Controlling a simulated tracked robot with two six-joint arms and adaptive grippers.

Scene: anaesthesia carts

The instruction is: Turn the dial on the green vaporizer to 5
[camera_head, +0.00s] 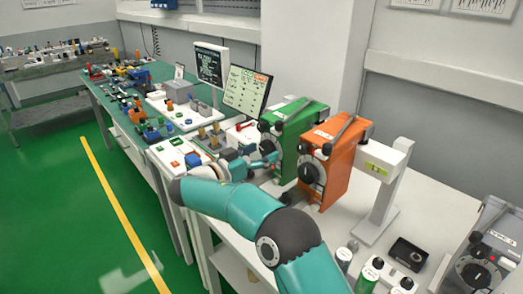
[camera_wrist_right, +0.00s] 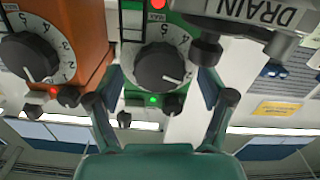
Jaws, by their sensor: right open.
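The green vaporizer (camera_head: 292,130) stands on the white counter, left of the orange vaporizer. My right gripper (camera_head: 266,160) is in front of its dial side. In the right wrist view, which is upside down, the green vaporizer's black dial (camera_wrist_right: 160,66) sits between the open fingers of my right gripper (camera_wrist_right: 163,82). A white numbered scale surrounds the dial; I cannot read its setting surely. A green light glows just below the dial in that view. Whether the fingers touch the dial is unclear. My left gripper is not in view.
The orange vaporizer (camera_head: 335,165) stands close beside the green one, its dial (camera_wrist_right: 28,57) near the fingers. A grey unit labelled DRAIN (camera_wrist_right: 255,12) is close on the other side. Monitors (camera_head: 246,90) stand behind. A black box (camera_head: 407,254) and small bottles are at front right.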

